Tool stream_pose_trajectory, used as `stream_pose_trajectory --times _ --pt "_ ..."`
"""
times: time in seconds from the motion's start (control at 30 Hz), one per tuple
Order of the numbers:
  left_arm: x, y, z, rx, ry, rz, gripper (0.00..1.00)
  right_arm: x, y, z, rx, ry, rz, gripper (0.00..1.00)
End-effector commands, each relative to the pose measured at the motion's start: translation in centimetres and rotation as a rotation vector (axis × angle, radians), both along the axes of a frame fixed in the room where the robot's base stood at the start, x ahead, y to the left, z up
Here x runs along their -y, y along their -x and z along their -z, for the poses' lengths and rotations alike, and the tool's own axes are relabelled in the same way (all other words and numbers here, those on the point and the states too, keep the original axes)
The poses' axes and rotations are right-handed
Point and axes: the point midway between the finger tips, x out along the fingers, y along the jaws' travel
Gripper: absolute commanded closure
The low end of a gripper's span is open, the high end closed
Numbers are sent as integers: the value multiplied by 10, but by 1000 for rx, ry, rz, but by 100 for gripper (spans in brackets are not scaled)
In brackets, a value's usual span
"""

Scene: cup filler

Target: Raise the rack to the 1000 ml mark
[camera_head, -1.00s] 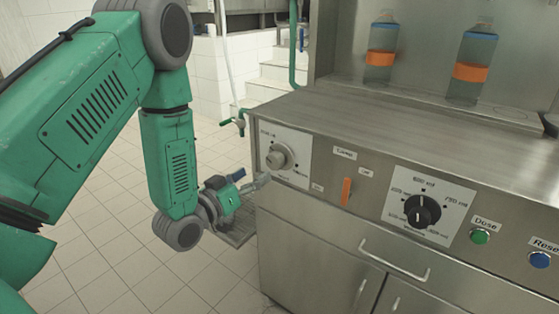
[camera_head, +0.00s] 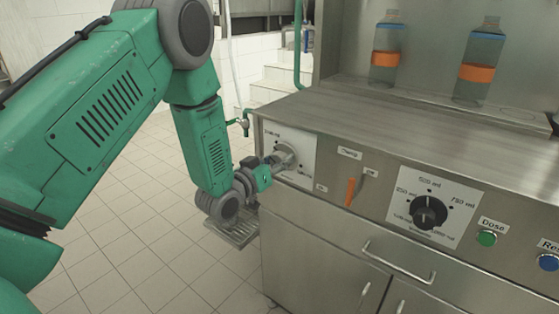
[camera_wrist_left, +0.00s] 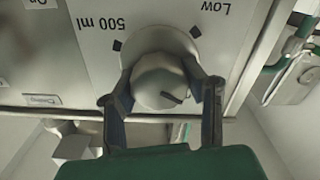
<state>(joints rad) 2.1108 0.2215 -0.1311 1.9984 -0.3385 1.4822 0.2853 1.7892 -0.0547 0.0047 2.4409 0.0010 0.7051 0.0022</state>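The round grey knob (camera_head: 283,155) sits on a white dial plate (camera_head: 300,170) at the left of the steel machine's front. In the left wrist view the knob (camera_wrist_left: 160,82) shows end on, with a short dark mark on its face. The inverted labels "500 ml" and "Low" are readable there; I cannot read a 1000 ml label. My left gripper (camera_head: 272,168) is at the knob, and its two fingers (camera_wrist_left: 160,72) straddle it, apart. I cannot tell whether they touch its sides. My right gripper is not in view. I cannot identify the rack for certain.
A slatted metal grate (camera_head: 235,233) lies low beside the machine. To the right are an orange switch (camera_head: 350,191), a black selector (camera_head: 429,213), a green button (camera_head: 487,238) and a blue button (camera_head: 548,262). Two bottles (camera_head: 387,50) (camera_head: 477,60) stand in the recess above.

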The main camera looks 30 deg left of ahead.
Motion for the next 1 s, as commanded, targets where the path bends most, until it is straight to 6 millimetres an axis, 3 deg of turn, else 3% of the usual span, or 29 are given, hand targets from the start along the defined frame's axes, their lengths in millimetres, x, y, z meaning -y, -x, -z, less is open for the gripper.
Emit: stream_pose_trajectory --times 0.57,0.6,0.67,1.0 --pt "-2 1 1 6 -98 -5 90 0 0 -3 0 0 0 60" --pt "-2 1 1 6 -97 -5 54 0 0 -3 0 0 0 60" --pt "-2 1 1 6 -97 -5 39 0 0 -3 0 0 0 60" --pt "-1 3 1 6 -96 -3 39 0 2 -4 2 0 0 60"
